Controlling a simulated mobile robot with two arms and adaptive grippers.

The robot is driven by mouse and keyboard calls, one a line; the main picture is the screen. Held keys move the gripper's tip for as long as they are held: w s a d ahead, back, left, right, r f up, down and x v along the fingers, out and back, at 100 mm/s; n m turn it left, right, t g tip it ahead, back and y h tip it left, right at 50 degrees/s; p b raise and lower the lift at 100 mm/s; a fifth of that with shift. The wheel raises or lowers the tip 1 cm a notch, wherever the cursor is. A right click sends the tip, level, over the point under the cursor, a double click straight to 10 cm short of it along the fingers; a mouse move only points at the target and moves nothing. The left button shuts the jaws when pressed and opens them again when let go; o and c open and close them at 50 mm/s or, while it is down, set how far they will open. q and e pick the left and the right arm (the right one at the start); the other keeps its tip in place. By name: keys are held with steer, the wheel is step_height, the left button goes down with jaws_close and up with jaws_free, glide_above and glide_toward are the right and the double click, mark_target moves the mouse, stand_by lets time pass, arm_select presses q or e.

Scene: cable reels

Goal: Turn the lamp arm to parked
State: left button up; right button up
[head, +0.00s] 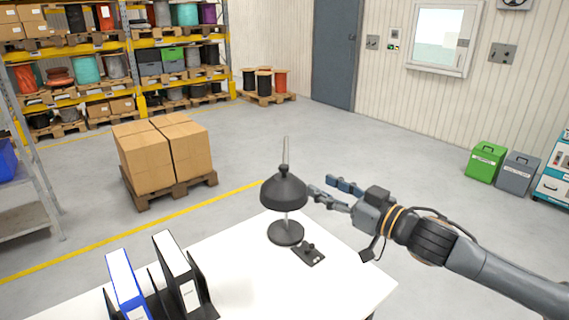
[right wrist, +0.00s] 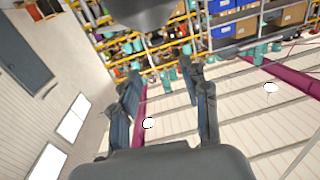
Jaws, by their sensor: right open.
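The black desk lamp (head: 284,194) stands on the white table (head: 245,270), near its far corner. It has a cone shade, a round base and a thin upright rod above the shade. My right gripper (head: 322,186) is just right of the shade at about its height, fingers pointing at it. It is open and looks empty, apart from the shade as far as I can tell. In the right wrist view the spread fingers (right wrist: 166,80) show, with a dark blurred shape at the top edge, perhaps the lamp. My left gripper is not in view.
A small black plate with a knob (head: 309,254) lies beside the lamp base. A blue binder (head: 127,285) and a black binder (head: 177,270) stand at the table's left. Boxes on a pallet (head: 163,150) stand on the floor beyond. The floor behind the lamp is clear.

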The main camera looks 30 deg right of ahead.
mark_target(287, 168)
steer(key=w, duration=0.2)
steer(key=w+b, duration=0.1)
steer(key=w, duration=0.2)
steer(key=w+a+b, duration=0.1)
steer(key=w, duration=0.1)
steer(key=shift+w, duration=0.4)
steer(key=shift+w+a+r+p, duration=0.15)
steer(key=shift+w+p, duration=0.15)
steer(key=shift+w, duration=1.05)
steer(key=shift+w+p, duration=0.45)
steer(key=shift+w, duration=0.2)
steer(key=shift+w+a+f+p, duration=0.1)
steer(key=shift+w+a+p, duration=0.1)
steer(key=shift+w, duration=0.25)
steer(key=shift+w+a+f+p, duration=0.1)
steer(key=shift+w+p, duration=0.05)
steer(key=shift+w, duration=0.25)
jaws_close()
